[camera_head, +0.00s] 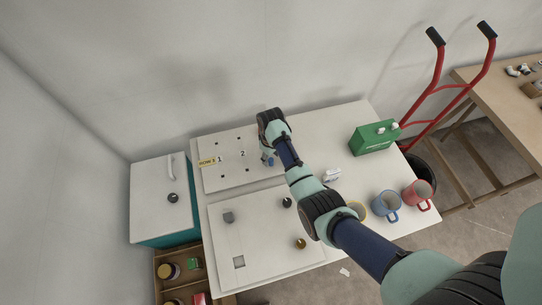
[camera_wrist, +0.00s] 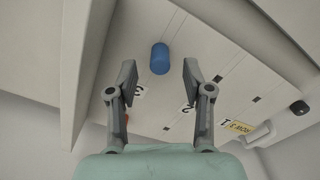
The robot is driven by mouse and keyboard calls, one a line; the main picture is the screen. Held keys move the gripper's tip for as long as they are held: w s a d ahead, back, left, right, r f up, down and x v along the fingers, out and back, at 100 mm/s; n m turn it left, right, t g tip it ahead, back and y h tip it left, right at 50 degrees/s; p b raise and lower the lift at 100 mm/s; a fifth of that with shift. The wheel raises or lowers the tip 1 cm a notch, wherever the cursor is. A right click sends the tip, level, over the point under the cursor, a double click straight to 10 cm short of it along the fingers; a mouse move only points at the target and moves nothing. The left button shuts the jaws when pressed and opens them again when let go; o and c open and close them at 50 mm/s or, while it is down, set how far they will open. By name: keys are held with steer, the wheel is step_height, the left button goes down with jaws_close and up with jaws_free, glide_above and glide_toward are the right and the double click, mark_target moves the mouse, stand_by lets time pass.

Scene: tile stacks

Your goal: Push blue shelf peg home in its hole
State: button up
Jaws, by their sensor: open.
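The blue shelf peg (camera_wrist: 160,58) shows in the wrist view as a short rounded cylinder against the white panel (camera_wrist: 215,60). My gripper (camera_wrist: 159,78) is open, with one finger on each side of the peg and a gap to both. The peg lies just past the fingertips; I cannot tell how deep it sits, and its hole is hidden. In the head view, my gripper (camera_head: 266,154) is over the right part of the numbered panel (camera_head: 215,182), with a bit of blue (camera_head: 269,162) beside it. Small dark holes and printed numbers mark the panel.
A second white panel (camera_head: 262,260) with knobs lies in front. A green box (camera_head: 374,137), a blue mug (camera_head: 386,205) and a red mug (camera_head: 417,194) stand to the right on the table. A white-topped cabinet (camera_head: 155,215) stands at the left. The back wall is close behind.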

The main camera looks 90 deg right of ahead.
steer(key=shift+r+p, duration=1.35)
steer(key=shift+r, duration=0.25)
steer(key=shift+f, duration=0.1)
step_height(320, 180, up, 12)
steer(key=shift+w, duration=0.1)
